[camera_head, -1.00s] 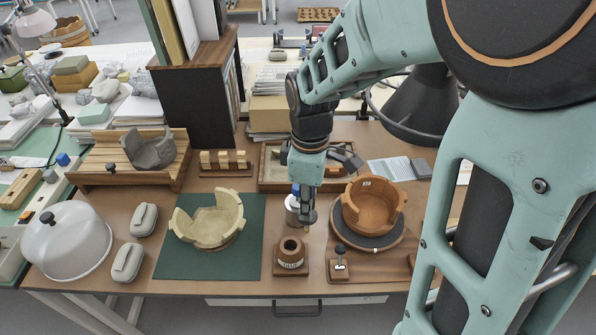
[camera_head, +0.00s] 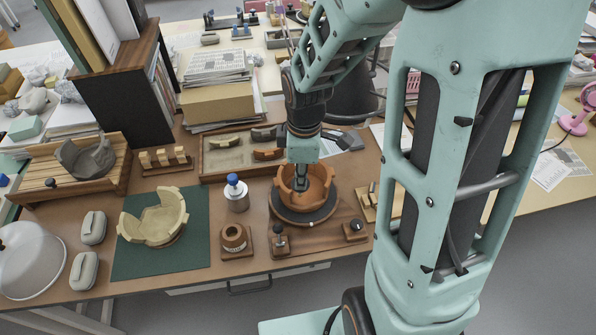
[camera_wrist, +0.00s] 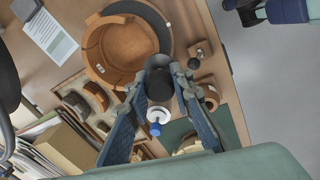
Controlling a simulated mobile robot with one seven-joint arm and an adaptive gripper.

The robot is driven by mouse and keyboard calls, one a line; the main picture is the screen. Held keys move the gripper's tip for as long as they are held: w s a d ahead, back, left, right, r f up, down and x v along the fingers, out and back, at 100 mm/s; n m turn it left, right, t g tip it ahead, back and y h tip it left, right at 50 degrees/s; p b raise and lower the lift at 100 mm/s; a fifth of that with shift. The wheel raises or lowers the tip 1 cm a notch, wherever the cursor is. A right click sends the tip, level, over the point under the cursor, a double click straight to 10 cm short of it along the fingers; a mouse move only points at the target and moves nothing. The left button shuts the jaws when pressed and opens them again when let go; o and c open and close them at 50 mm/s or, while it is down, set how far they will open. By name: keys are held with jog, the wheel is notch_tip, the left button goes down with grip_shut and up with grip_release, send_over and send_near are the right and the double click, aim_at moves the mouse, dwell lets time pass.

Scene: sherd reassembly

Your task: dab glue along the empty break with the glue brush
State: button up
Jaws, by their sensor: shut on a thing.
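My gripper (camera_head: 301,184) is over the orange-brown bowl (camera_head: 322,190), its fingers at the bowl's near left side. In the wrist view, the fingers (camera_wrist: 160,92) are closed around a dark, rounded handle, the glue brush (camera_wrist: 161,82). The brush's bristles are hidden in both views, so I cannot tell whether they touch the bowl. The bowl (camera_wrist: 125,48) has an uneven, stepped rim with a gap in its wall. It sits on a dark grey turntable (camera_head: 299,217).
A blue-capped bottle (camera_head: 236,194) stands left of the turntable. A cream broken bowl (camera_head: 155,218) rests on a green mat (camera_head: 192,262). A tray with sherds (camera_head: 215,173) lies behind. Small knobbed stands (camera_head: 280,242) are in front. A grey bowl (camera_head: 88,157) is far left.

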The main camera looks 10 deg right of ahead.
jog(key=shift+w+f+b, duration=1)
jog(key=shift+f+b, duration=2.5)
jog(key=shift+f, duration=0.8)
jog(key=shift+d+r+p, duration=0.5)
jog(key=shift+d+p, duration=0.3)
jog(key=shift+d, duration=2.3)
notch_tip(320, 180, up, 8)
jog(key=s+p, duration=0.2)
jog(key=p, duration=0.4)
jog(key=shift+r+p, duration=0.1)
jog(key=shift+p, duration=0.2)
